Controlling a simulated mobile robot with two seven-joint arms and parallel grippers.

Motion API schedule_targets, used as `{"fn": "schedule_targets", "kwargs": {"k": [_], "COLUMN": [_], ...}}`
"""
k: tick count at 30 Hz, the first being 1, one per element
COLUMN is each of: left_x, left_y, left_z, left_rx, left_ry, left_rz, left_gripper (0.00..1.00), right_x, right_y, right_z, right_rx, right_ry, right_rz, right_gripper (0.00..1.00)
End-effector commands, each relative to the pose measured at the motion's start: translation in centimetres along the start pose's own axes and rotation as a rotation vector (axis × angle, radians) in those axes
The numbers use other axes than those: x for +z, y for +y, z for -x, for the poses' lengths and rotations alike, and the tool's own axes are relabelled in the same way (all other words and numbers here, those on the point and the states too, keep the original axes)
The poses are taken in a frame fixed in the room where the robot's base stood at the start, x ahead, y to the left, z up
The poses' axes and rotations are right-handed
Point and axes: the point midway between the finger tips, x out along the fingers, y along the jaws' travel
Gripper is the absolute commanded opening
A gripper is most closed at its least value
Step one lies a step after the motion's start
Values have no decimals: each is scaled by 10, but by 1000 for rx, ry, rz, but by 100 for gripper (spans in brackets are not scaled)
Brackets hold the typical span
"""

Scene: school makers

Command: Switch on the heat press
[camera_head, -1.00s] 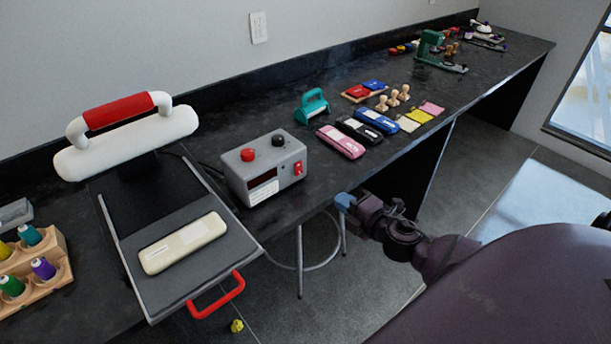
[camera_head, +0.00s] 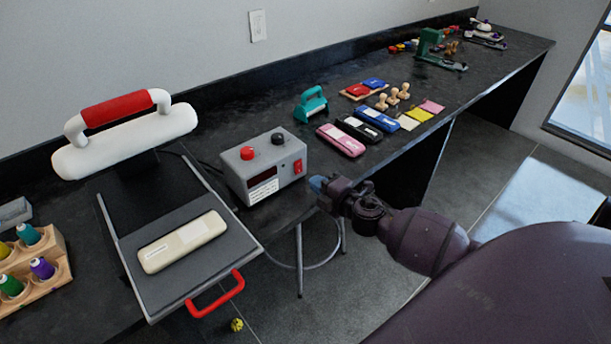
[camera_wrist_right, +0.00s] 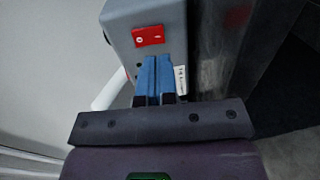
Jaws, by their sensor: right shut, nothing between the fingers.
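The heat press (camera_head: 125,138) has a white upper part with a red handle and stands open at the left of the bench. A cream pad lies on its lower plate (camera_head: 220,243). Its grey control box (camera_head: 232,175) stands to the right, with a red knob, a black knob and a dark display. A red rocker switch (camera_head: 298,167) is on the box's right side; it also shows in the right wrist view (camera_wrist_right: 148,36). My right gripper (camera_head: 316,184) is shut and empty, its blue fingertips (camera_wrist_right: 154,60) just short of the switch. My left gripper is not in view.
A wooden rack of thread spools (camera_head: 62,270) stands at the far left. A teal tool (camera_head: 312,105), several ink pads and wooden stamps lie on the bench right of the box. A red pull handle (camera_head: 217,297) sticks out over the front edge.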

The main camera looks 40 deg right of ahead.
Motion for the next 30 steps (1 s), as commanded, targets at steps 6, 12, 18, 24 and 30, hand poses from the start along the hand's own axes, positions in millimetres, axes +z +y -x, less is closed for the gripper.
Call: {"fn": "schedule_targets", "kwargs": {"k": [6,12,18,24,30], "left_x": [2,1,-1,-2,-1], "left_y": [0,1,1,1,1], "left_z": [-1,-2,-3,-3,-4], "left_rx": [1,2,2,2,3], "left_ry": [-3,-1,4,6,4], "left_rz": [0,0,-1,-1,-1], "left_gripper": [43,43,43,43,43], "right_x": [0,0,0,0,0], "right_y": [0,0,0,0,-1], "right_z": [-31,-46,-50,-50,-54], "right_rx": [-1,-1,-1,-1,-1], "right_ry": [0,1,0,0,-1], "right_rz": [2,1,1,1,0], "right_gripper": [0,0,0,0,0]}}
